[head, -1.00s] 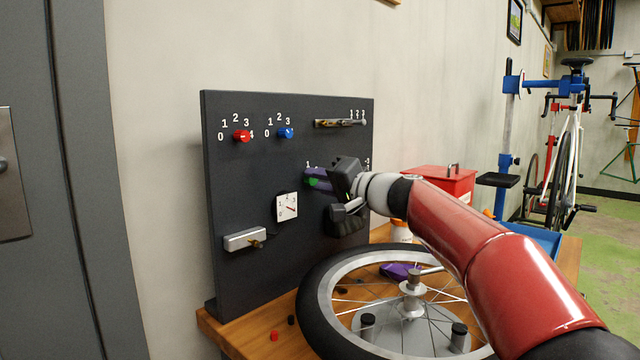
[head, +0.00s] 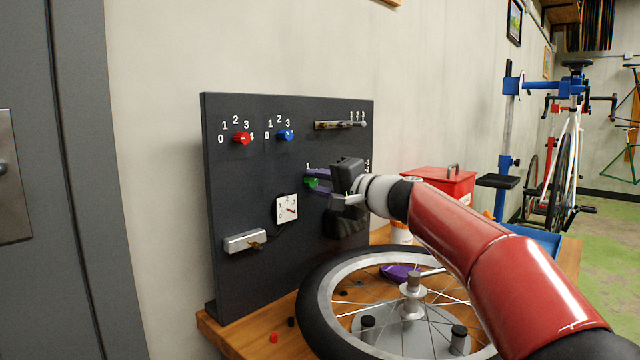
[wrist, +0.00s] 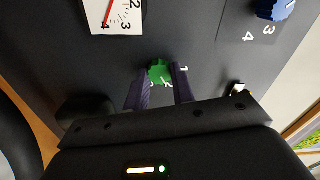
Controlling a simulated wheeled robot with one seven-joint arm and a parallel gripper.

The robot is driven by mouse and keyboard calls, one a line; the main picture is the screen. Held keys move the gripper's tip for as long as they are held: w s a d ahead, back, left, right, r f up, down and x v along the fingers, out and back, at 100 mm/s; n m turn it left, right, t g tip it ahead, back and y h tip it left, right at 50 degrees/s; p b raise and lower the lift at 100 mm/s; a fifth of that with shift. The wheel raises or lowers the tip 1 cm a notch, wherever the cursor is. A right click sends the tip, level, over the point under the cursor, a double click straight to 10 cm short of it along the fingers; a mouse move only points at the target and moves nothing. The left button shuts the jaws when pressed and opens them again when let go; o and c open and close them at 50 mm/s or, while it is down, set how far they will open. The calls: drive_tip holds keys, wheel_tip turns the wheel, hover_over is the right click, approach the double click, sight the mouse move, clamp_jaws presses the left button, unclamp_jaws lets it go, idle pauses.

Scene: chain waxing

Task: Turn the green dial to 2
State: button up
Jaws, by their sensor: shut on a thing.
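The green dial (head: 312,183) sits on the dark upright panel (head: 262,160), right of the middle and below the blue dial. My gripper (head: 318,182) reaches it from the right, with its purple fingers around the dial. In the wrist view the green dial (wrist: 160,72) is between the two fingers (wrist: 161,85), which are shut on it. A few white numerals show beside the dial, partly covered by the fingers. I cannot tell which number the dial points to.
A red dial (head: 242,138) and a blue dial (head: 285,134) are higher on the panel. A white gauge (head: 287,209) with a red needle and a grey block (head: 245,240) are at lower left. A bicycle wheel (head: 317,300) lies on the wooden bench below my arm.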

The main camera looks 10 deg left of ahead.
drive_tip(key=o, duration=1)
drive_tip(key=b+v, duration=0.2)
drive_tip(key=v, duration=0.6)
drive_tip(key=shift+a, duration=0.1)
